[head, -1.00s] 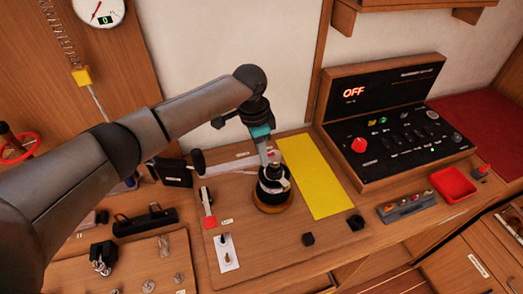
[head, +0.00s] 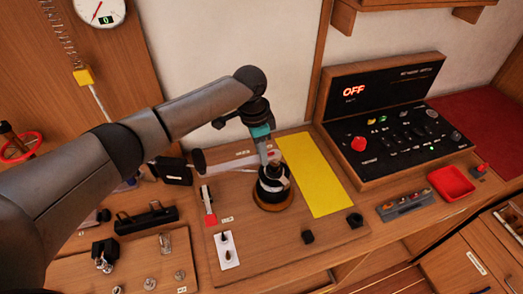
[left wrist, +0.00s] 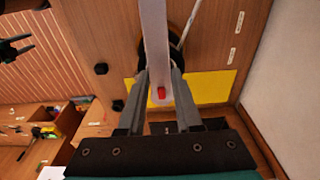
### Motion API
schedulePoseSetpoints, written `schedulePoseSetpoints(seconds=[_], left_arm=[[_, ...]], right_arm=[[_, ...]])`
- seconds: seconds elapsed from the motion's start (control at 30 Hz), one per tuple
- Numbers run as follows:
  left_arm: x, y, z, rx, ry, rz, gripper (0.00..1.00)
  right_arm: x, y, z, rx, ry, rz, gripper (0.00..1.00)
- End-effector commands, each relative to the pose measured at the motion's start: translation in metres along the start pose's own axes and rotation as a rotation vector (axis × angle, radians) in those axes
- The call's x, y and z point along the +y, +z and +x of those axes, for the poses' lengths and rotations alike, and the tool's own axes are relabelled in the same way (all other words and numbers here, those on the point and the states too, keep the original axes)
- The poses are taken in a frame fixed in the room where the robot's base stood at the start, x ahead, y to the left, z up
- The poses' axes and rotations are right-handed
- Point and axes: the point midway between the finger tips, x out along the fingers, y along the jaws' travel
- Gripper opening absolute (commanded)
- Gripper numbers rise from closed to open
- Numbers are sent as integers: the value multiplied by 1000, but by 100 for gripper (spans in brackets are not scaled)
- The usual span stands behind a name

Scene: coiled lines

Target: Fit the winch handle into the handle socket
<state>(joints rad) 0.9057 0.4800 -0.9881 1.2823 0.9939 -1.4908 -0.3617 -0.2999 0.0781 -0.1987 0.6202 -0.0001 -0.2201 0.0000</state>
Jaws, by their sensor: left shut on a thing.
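The winch (head: 272,188) is a dark drum on a round wooden base, upright on the wooden board. My left gripper (head: 270,155) is directly above it, pointing down, shut on the winch handle (head: 228,164). The handle is a pale grey bar reaching left from the gripper to a dark knob. In the left wrist view the bar (left wrist: 155,40) runs between the fingers, with a small red spot near its end. The handle socket on the winch top is hidden by gripper and handle, so I cannot tell whether the handle is seated.
A yellow panel (head: 309,175) lies right of the winch. A control box (head: 395,130) reading OFF and a red tray (head: 451,183) stand farther right. A red-ended lever (head: 209,208) and a white plate (head: 227,251) are at left. A dark pronged shape (left wrist: 15,48) may be my right gripper.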

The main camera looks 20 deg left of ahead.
Motion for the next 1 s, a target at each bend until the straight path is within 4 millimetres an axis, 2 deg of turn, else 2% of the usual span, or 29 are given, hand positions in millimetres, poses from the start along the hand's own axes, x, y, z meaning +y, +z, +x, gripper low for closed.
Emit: schedulePoseSetpoints(seconds=[1.0], left_arm=[[0,3,26,1,-1,1,0]], right_arm=[[1,2,13,-1,1,-3,50]])
